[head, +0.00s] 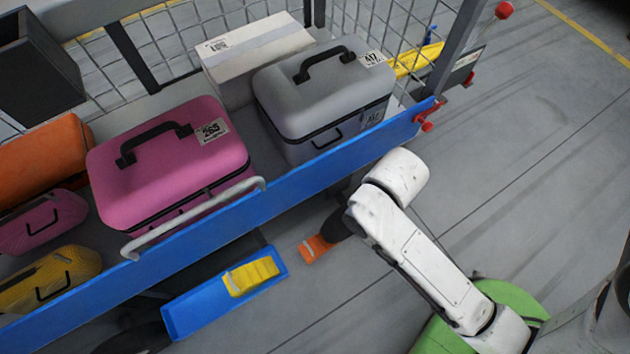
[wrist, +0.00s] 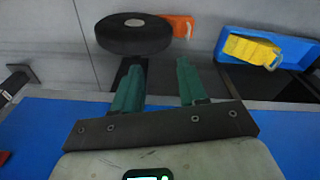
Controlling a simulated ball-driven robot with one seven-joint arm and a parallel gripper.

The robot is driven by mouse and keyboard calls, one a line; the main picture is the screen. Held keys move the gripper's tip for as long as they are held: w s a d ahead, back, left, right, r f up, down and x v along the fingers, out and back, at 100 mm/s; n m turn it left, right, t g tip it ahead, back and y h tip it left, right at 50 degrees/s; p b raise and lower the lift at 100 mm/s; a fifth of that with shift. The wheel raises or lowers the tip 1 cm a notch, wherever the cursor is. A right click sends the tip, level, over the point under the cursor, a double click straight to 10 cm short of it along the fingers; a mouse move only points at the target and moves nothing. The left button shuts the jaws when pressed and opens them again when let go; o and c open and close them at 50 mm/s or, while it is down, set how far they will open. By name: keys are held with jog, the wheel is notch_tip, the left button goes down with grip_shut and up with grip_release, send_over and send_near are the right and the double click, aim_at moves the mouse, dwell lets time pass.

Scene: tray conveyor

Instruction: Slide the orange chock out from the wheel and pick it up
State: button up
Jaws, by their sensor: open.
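The orange chock (head: 317,248) lies on the floor against the dark wheel (head: 338,226) of the cart, below its blue side rail. In the wrist view the chock (wrist: 180,25) sits at the right of the wheel (wrist: 133,36), partly hidden behind it. My gripper (wrist: 157,74) is open, with its two green fingers apart and nothing between them. The fingertips point toward the wheel, and the chock is ahead and slightly right of them. In the head view my white arm hides the gripper.
The blue side rail (head: 300,182) runs along the cart, which carries a pink case (head: 165,165), a grey case (head: 325,95) and other luggage. A blue tray (head: 190,307) holding a yellow chock (head: 252,276) is left of the orange chock. The floor at right is clear.

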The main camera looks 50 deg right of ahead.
jog(key=w+a+f+m+b, duration=0.1)
jog(key=w+a+f, duration=0.15)
jog(key=f, duration=0.45)
jog(key=w+a+f+m+b, duration=0.1)
jog(key=w+f, duration=0.2)
jog(key=f, duration=0.3)
jog(key=m+g+b, duration=0.1)
jog(key=m+b, duration=0.1)
send_over(312, 253)
notch_tip(312, 253, down, 14)
jog(key=shift+d+r, duration=0.1)
jog(key=shift+d, duration=0.05)
jog(key=shift+f, duration=0.55)
jog(key=shift+f, duration=0.1)
notch_tip(312, 253, down, 7)
jog(key=b, duration=0.4)
jog(key=shift+f+b, duration=0.15)
jog(key=shift+b, duration=0.25)
grip_shut()
